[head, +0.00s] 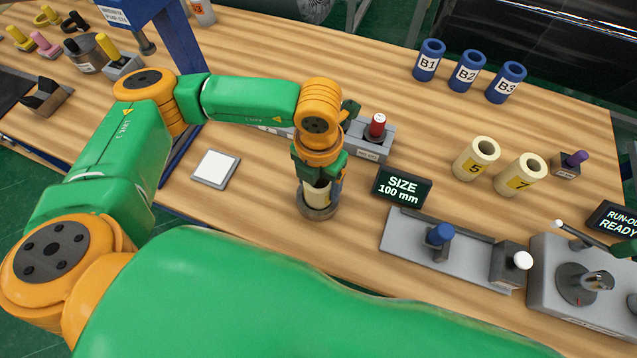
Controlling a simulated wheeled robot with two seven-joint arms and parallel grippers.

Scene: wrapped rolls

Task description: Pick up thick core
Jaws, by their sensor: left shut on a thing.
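My left gripper (318,175) points down near the middle of the head view and is shut on a cream core (316,193). The core stands upright at a dark grey round holder (317,211); whether it is still seated in it I cannot tell. Its label and top are hidden by the gripper. Two more cream cores stand to the right, one marked 5 (476,160) and one marked 7 (520,175).
A display reading SIZE 100 mm (401,187) stands right of the gripper. A grey fixture with a blue knob (440,235) lies in front of it. Blue rolls B1 (428,62), B2 (467,72) and B3 (506,84) stand at the back. A white pad (215,169) lies left.

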